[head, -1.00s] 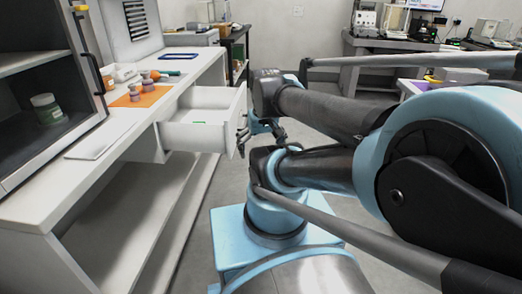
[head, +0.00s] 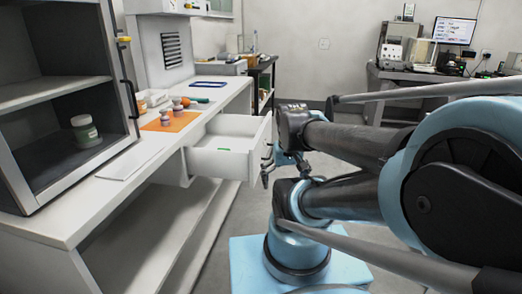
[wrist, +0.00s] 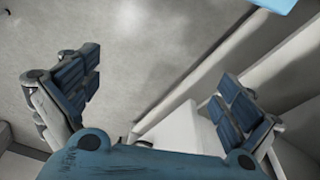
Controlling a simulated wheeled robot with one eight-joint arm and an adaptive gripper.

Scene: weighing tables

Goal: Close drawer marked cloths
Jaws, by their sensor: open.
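The white drawer (head: 228,148) stands pulled out from the white bench, left of centre in the head view. A small green thing (head: 223,150) shows inside it. I see no readable label, so I cannot tell whether it is marked cloths. My gripper (head: 267,165) is just outside the drawer front, at its right end; whether it touches is unclear. In the wrist view my gripper (wrist: 160,88) is open, its blue-padded fingers wide apart with nothing held. A pale block (wrist: 185,135), possibly the drawer, shows below and between the fingers, close to the right one.
The white bench (head: 110,190) carries an orange mat (head: 170,124) with small jars and a dark-framed cabinet (head: 50,130) with a green-labelled jar (head: 84,131). A lower shelf (head: 165,225) lies under the bench. Grey floor is clear beyond my gripper. Equipment tables (head: 410,76) stand at the back.

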